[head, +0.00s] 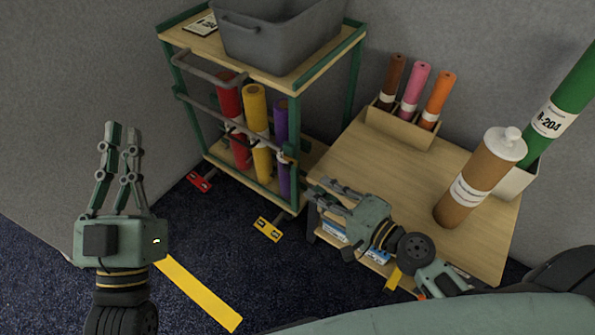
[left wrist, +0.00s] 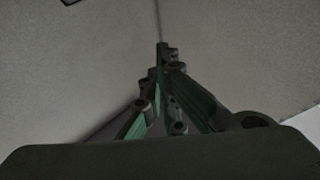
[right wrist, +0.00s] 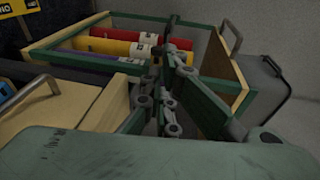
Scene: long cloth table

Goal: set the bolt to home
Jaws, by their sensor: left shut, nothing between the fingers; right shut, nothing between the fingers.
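Several cloth bolts show in the head view; I cannot tell which the task names. A red bolt (head: 229,118), a yellow bolt (head: 257,126) and a purple bolt (head: 282,145) stand in the green-framed cart. A thick brown bolt (head: 463,198) with a white top stands on the small wooden table (head: 385,158). A green labelled bolt (head: 567,100) leans in a white holder (head: 515,182) behind it. My left gripper (head: 123,128) is shut and empty, raised left of the cart. My right gripper (head: 318,190) is shut and empty between the cart and table. No home mark is clear.
A grey bin (head: 277,38) sits on the cart's top shelf (head: 203,44). A wooden rack (head: 398,128) holds brown, pink and orange rolls. Red and yellow pieces (head: 268,229) lie low by the cart's feet.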

